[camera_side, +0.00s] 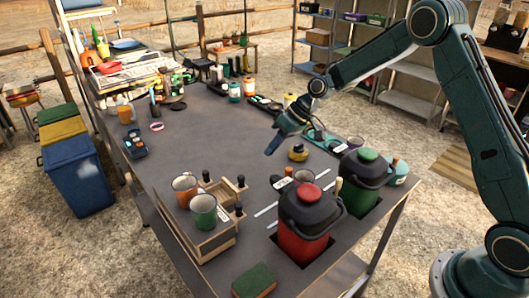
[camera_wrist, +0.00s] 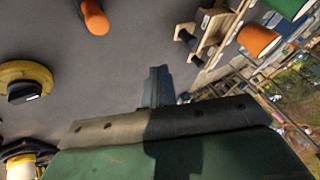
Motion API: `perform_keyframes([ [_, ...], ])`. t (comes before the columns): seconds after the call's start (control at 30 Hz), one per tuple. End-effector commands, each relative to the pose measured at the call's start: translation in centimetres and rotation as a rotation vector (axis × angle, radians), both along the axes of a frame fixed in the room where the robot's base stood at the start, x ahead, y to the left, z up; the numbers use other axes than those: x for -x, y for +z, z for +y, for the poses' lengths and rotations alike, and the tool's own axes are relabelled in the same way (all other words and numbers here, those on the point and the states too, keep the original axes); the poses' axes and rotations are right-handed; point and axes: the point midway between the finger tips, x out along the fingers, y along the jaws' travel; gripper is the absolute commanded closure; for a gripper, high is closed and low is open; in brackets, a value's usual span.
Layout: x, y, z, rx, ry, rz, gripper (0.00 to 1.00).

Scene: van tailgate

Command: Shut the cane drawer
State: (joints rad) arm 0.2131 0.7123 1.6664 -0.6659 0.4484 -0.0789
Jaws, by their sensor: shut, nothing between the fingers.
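A small pale-wood drawer unit (camera_side: 208,247) stands at the near left of the grey table, with an orange cup (camera_side: 185,187) and a green cup (camera_side: 203,210) on top. A drawer with dark knobs (camera_side: 224,190) appears to stick out from its far right side; I cannot tell which drawer is the cane one. The unit (camera_wrist: 212,38) also shows at the upper right of the wrist view, its knobs toward the table. My gripper (camera_side: 271,149) is shut and empty above the table, apart from the unit, to its upper right. It shows in the wrist view (camera_wrist: 158,86).
A red jug (camera_side: 303,238) and a green jug (camera_side: 359,190) stand in cutouts at the near right. A yellow round item (camera_side: 298,153) sits close to my gripper. Bottles (camera_side: 234,92) line the far edge.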

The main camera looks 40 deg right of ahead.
Motion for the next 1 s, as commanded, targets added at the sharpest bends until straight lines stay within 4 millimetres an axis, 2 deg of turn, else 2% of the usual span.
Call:
perform_keyframes([
  [0.37,-1.6,-4.6,3.2,-0.001,0.003,0.001,1.0],
  [0.63,-1.0,-4.6,6.1,0.0,0.001,-0.002,1.0],
  [1.0,-1.0,-4.6,6.7,0.0,-0.002,-0.003,1.0],
])
